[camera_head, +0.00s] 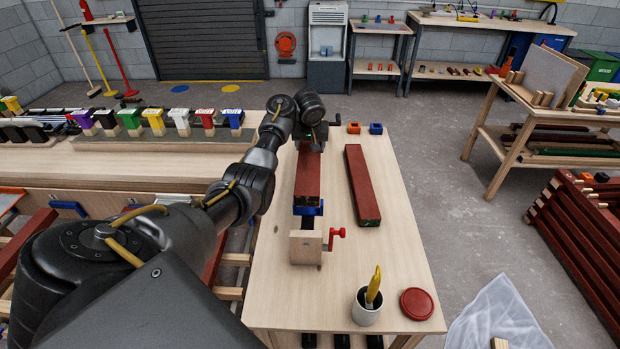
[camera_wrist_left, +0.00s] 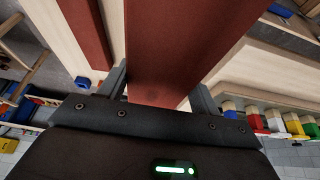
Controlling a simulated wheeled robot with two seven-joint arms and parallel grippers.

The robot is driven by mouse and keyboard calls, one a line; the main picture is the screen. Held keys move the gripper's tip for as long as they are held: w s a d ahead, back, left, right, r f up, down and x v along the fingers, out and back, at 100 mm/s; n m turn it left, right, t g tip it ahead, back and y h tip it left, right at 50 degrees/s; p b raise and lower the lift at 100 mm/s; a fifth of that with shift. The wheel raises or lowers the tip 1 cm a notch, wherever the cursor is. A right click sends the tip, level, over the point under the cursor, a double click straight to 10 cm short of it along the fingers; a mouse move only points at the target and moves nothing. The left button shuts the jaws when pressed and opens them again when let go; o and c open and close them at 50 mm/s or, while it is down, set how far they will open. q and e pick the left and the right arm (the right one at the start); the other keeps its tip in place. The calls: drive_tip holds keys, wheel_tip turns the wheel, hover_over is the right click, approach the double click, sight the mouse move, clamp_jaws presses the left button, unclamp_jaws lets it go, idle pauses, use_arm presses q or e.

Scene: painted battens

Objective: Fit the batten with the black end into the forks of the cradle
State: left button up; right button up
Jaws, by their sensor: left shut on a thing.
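A long red-brown batten (camera_head: 308,173) lies along the left side of the light wooden table, its near end dark. My left gripper (camera_head: 313,138) is shut on its far part; in the left wrist view the batten (camera_wrist_left: 172,45) runs between the fingers (camera_wrist_left: 160,92). The near end is at a blue fork (camera_head: 308,209) behind a wooden block (camera_head: 305,248) with a red handle (camera_head: 337,234). I cannot tell whether it is seated in the fork. My right gripper is not in view.
A cup with a yellow-handled tool (camera_head: 367,306) and a red lid (camera_head: 416,303) stand at the near right. The table's right side (camera_head: 400,235) is clear.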

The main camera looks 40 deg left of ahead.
use_arm(q)
wheel_tip(320, 180, down, 6)
drive_tip(key=shift+r, duration=0.1)
drive_tip(key=shift+f+b, duration=0.3)
drive_tip(key=shift+f, duration=1.65)
drive_tip(key=shift+r, duration=0.1)
drive_tip(key=shift+f, duration=0.2)
drive_tip(key=o, duration=1.5)
drive_tip(key=shift+o, duration=0.3)
drive_tip(key=shift+s, duration=0.1)
